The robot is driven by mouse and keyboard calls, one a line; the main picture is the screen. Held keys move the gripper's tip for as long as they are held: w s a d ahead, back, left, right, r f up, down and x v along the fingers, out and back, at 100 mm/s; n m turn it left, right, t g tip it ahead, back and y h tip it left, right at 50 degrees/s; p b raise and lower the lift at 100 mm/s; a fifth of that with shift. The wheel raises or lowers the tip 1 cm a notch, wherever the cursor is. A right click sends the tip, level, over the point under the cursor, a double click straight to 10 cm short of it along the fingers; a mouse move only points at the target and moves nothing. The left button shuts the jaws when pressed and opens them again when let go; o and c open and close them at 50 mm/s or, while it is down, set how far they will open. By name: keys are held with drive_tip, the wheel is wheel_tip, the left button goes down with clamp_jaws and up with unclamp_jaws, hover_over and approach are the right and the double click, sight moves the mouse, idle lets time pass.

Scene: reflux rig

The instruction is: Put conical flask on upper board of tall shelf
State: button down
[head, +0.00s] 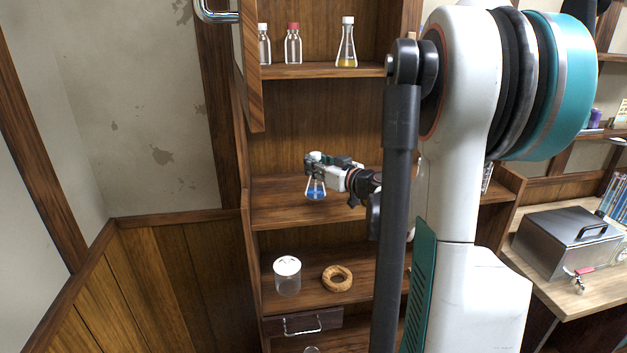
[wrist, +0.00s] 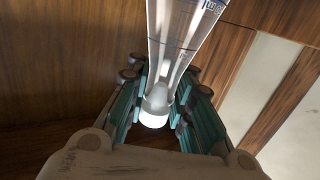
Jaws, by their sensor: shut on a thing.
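A conical flask (head: 316,189) with blue liquid hangs upright below my gripper (head: 318,161) in the head view. My gripper is shut on it near its top. In the wrist view, the flask's clear glass (wrist: 181,38) runs between the teal fingers of my gripper (wrist: 158,92), with its white stopper (wrist: 154,112) towards the palm. The tall shelf (head: 318,112) stands behind. Its upper board (head: 305,71) is above my gripper. The flask shows against the middle board (head: 285,209); I cannot tell whether it touches that board.
The upper board holds two bottles (head: 293,47) and another flask with yellow liquid (head: 346,48). A wooden door panel (head: 250,70) borders its left side. A lidded jar (head: 287,278) and a cork ring (head: 337,279) stand on the lower board. A steel bath (head: 566,243) is at right.

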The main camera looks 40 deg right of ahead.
drive_tip(key=shift+f+b, duration=0.45)
drive_tip(key=shift+f, duration=1.55)
drive_tip(key=c, duration=1.3)
unclamp_jaws()
drive_tip(key=shift+c, duration=0.2)
drive_tip(key=shift+s, duration=0.1)
drive_tip(key=s+r+p, duration=0.1)
drive_tip(key=s, duration=1)
drive_tip(key=shift+s+a, duration=0.15)
drive_tip(key=shift+s, duration=0.25)
